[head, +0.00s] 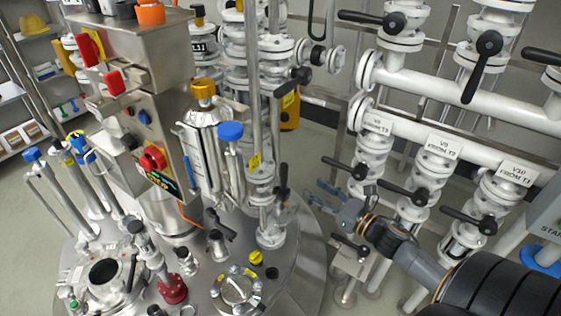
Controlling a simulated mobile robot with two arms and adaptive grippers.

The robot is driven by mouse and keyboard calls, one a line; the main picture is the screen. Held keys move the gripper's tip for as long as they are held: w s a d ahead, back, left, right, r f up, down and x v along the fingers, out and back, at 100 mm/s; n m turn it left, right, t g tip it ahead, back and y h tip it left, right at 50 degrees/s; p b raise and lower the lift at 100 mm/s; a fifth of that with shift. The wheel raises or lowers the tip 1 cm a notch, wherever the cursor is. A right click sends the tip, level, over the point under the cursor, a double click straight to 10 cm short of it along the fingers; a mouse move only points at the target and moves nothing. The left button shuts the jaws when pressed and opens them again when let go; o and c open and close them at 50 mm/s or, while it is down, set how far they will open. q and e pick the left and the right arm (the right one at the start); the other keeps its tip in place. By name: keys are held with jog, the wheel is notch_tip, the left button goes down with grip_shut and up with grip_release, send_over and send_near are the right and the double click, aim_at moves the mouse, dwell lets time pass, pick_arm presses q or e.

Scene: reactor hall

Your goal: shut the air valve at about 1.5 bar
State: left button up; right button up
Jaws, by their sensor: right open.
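My right gripper (322,199) comes in from the lower right. Its fingers are apart and empty, low in front of the white valve pipes and right of the round steel reactor lid (300,255). My left gripper is not in view. No valve is legibly marked as air, so I cannot tell which one it is. A steel control box (125,125) stands over the lid, with a red round knob (152,158) and a small lit display (161,182) below it. The display is too small to read. A blue-capped valve (230,131) stands right of the box.
White pipes with black lever handles fill the right side. Tags read V9 (443,145) and V10 (517,172), both "FROM T" lines. Glass columns and steel tubes crowd the lid. Grey floor shows between the lid and pipes.

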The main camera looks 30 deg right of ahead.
aim_at(287, 170)
jog(key=w, duration=0.4)
jog(key=w+a+p, duration=0.1)
jog(key=w, duration=0.3)
jog(key=w+a+p, duration=0.1)
jog(key=w, duration=0.4)
jog(key=shift+a, duration=0.25)
grip_shut()
